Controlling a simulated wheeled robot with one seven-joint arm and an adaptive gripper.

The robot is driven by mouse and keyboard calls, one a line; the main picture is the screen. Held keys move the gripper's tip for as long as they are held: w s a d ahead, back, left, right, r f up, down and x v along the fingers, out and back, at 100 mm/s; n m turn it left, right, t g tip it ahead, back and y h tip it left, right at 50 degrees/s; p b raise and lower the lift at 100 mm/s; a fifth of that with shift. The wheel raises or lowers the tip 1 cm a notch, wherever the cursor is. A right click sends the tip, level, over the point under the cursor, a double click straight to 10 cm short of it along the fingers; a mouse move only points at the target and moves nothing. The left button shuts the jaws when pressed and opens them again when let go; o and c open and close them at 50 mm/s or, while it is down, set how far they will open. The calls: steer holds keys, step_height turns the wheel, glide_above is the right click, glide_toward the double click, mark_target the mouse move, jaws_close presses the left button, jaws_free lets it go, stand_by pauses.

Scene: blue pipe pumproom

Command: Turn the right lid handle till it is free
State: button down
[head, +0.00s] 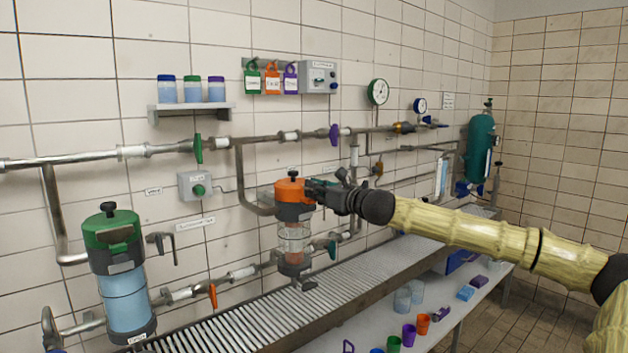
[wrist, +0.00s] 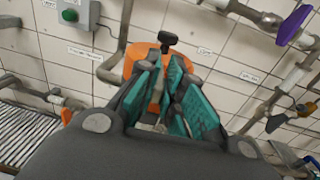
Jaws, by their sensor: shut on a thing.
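The right canister has an orange lid (head: 291,191) with a black knob (head: 292,174) on top, above a clear body (head: 294,238). The canister stands upright under the pipe. My gripper (head: 318,190) is at the right side of this lid, reaching in from the right. In the wrist view, the orange lid (wrist: 142,62) and its black knob (wrist: 168,39) show behind my gripper's teal finger pads (wrist: 165,97). The fingers are shut on the right lid handle, which they mostly hide. How far the handle is turned cannot be told.
A purple valve handle (head: 334,134) and pipes run along the wall. A slatted grating (head: 250,331) lies below, with several cups on the lower shelf (head: 470,311).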

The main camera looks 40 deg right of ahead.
steer(key=shift+w+d+n+g+y+p, duration=0.4)
steer(key=shift+n+g+y+p, duration=1.05)
steer(key=shift+n+g+y, duration=1.05)
steer(key=shift+w+d+n+g+y+p, duration=0.4)
steer(key=shift+n+g+y+p, duration=1.05)
steer(key=shift+n+g+y, duration=1.05)
steer(key=shift+w+d+n+g+y+p, duration=0.4)
steer(key=shift+n+g+y+p, duration=1.05)
steer(key=shift+n+g+y, duration=1.05)
steer(key=shift+g, duration=0.6)
steer(key=c, duration=1.8)
jaws_free()
steer(key=shift+d, duration=0.15)
